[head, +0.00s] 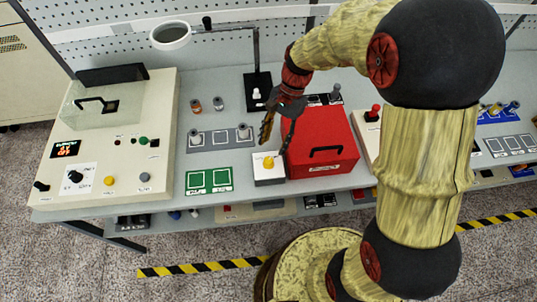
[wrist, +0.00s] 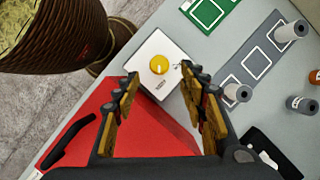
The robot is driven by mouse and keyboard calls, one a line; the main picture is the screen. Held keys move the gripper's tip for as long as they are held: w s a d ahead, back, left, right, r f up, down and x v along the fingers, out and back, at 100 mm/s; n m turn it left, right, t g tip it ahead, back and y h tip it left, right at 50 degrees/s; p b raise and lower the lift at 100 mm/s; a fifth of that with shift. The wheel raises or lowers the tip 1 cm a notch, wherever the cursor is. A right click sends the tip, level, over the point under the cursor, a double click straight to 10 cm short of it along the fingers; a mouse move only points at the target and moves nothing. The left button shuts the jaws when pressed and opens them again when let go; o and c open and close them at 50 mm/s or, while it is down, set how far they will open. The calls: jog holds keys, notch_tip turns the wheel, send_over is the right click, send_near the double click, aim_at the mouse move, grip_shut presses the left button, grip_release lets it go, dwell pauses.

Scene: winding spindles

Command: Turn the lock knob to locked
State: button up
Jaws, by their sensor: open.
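A yellow knob (head: 268,161) sits on top of a small white box (head: 269,174) at the table's front edge. I take it for the lock knob; its label is too small to read surely. The wrist view shows the knob (wrist: 159,64) as a round yellow cap on the white box (wrist: 150,45), with small dark print beside it. My gripper (head: 278,137) is open above and slightly behind the box. In the wrist view the open fingers (wrist: 160,82) stand apart, with the knob just beyond the gap between their tips. They appear empty and not touching the knob.
A red box (head: 325,150) with a black handle stands close to the right of the white box. A green two-square mat (head: 209,180) lies to its left, and a grey mat with spools (head: 219,141) behind that. A cream machine (head: 110,150) stands at the left.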

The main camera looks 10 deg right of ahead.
aim_at(268, 160)
jog(key=b+x, duration=0.1)
jog(key=x, duration=0.5)
jog(key=shift+s+f, duration=0.15)
jog(key=shift+f, duration=0.2)
jog(key=shift+c, duration=0.7)
grip_shut()
